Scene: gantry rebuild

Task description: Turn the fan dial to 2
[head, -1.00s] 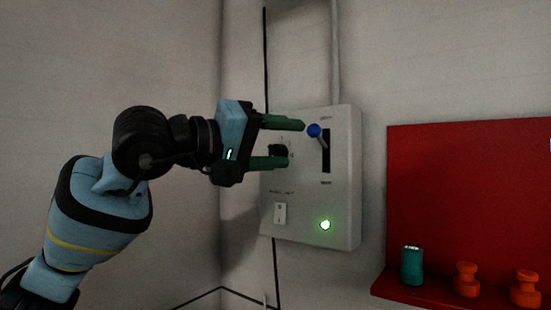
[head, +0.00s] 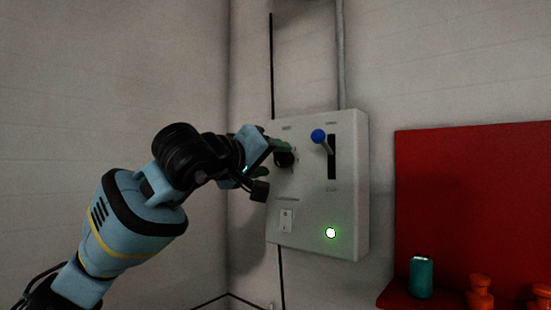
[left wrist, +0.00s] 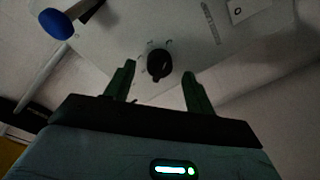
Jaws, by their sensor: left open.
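The fan dial (head: 284,159) is a round black knob at the upper left of a pale control panel (head: 307,205). In the left wrist view the dial (left wrist: 159,64) lies between my two green fingertips, with a gap visible on each side. Its number setting is too small to read. My left gripper (head: 275,160) is open at the dial, and its upper finger partly overlaps the dial in the head view. Whether the fingers reach around the dial in depth, I cannot tell. My right gripper is not in view.
A blue-knobbed lever (head: 318,136) sticks out in a dark slot right of the dial. Below are a white switch (head: 286,220) and a lit green lamp (head: 331,233). A red board (head: 470,195) with a shelf holding a teal cylinder (head: 421,278) and orange pieces stands right.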

